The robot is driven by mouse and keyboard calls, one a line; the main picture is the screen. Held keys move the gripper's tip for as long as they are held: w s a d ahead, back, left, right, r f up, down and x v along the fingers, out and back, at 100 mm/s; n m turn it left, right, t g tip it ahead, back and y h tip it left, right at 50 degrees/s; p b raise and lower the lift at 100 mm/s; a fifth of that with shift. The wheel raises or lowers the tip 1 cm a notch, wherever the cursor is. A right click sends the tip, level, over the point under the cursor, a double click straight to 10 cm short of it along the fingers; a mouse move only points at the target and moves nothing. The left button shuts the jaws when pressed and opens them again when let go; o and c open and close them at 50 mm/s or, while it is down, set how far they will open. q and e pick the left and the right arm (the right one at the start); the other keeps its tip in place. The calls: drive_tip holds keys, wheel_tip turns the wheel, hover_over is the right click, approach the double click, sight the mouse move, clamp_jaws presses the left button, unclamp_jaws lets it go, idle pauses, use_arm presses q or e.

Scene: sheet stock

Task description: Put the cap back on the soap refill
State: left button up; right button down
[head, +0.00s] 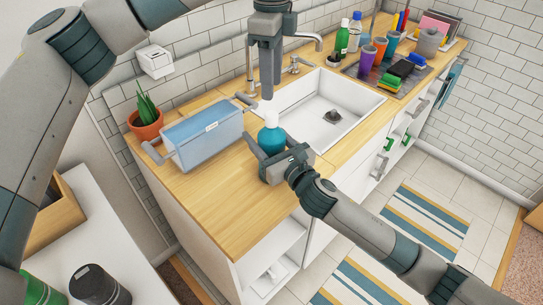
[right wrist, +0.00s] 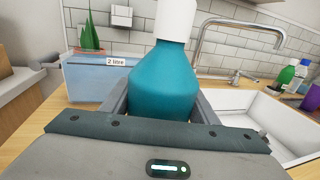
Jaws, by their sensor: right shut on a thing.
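The soap refill (head: 271,140) is a teal bottle standing upright near the counter's front edge, beside the sink. A white cap (head: 271,119) is at its top; it also shows in the right wrist view (right wrist: 175,18), cut off by the top edge. My right gripper (head: 262,146) is shut around the bottle's body, one finger on each side in the right wrist view. My left gripper (head: 267,97) points down just above the cap, apparently with a small gap. Its fingers appear as one narrow shape, so their opening is unclear.
A blue box with grey handles (head: 203,135) stands close left of the bottle, with a potted plant (head: 145,120) behind. The white sink (head: 335,108) and tap (head: 300,45) are to the right. Bottles, cups and sponges stand farther back. The counter's front left is clear.

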use_arm(q)
drive_tip(key=n, duration=0.4)
drive_tip(key=shift+n, duration=0.4)
drive_tip(key=n, duration=0.8)
drive_tip(key=shift+n, duration=0.4)
drive_tip(key=n, duration=1.7)
drive_tip(key=shift+n, duration=0.3)
drive_tip(key=n, duration=0.3)
drive_tip(key=shift+n, duration=0.4)
drive_tip(key=shift+f, duration=0.1)
